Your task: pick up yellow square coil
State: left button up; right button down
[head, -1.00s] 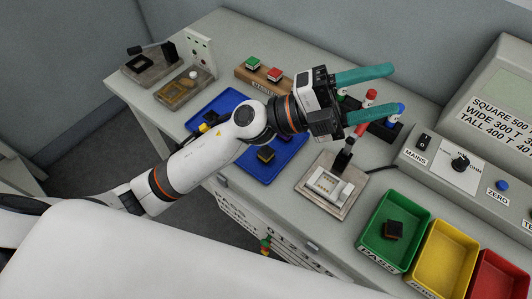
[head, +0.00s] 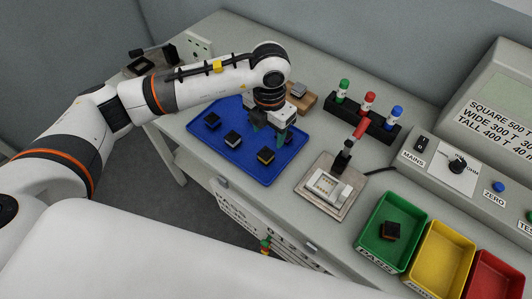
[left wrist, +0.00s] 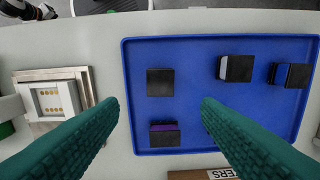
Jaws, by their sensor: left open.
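A dark square coil with a yellowish-orange side edge (head: 265,156) lies on the blue tray (head: 235,163), near its right front part. I take it as the yellow square coil. In the left wrist view it seems to be the dark block (left wrist: 160,82), where only a black top shows. My left gripper (head: 268,133) points down over the tray, open and empty, just behind that coil. In the left wrist view its teal fingers (left wrist: 160,104) are spread, with the coil between and slightly above the fingertips. My right gripper is not in view.
Other coils share the tray: a purple-sided one (left wrist: 164,134), a pale-sided one (left wrist: 235,69) and a blue-sided one (left wrist: 290,75). A fixture (head: 330,187) stands right of the tray. A green bin (head: 372,243) holds an orange-edged coil (head: 390,231). Coloured probes (head: 367,103) stand behind.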

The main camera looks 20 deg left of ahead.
aim_at(266, 153)
pick_arm(q)
notch_tip(266, 153, down, 3)
jog(key=shift+r+p, duration=0.2)
jog(key=shift+p, duration=0.1)
jog(key=shift+s+f+p, duration=0.15)
jog(key=shift+f+p, duration=0.15)
jog(key=f, duration=0.1)
jog(key=f+p, duration=0.1)
jog(key=f, duration=0.1)
jog(key=shift+s+a+f, duration=0.2)
jog(key=shift+s+f, duration=0.05)
jog(key=shift+f, duration=0.5)
jog(key=c, duration=1.1)
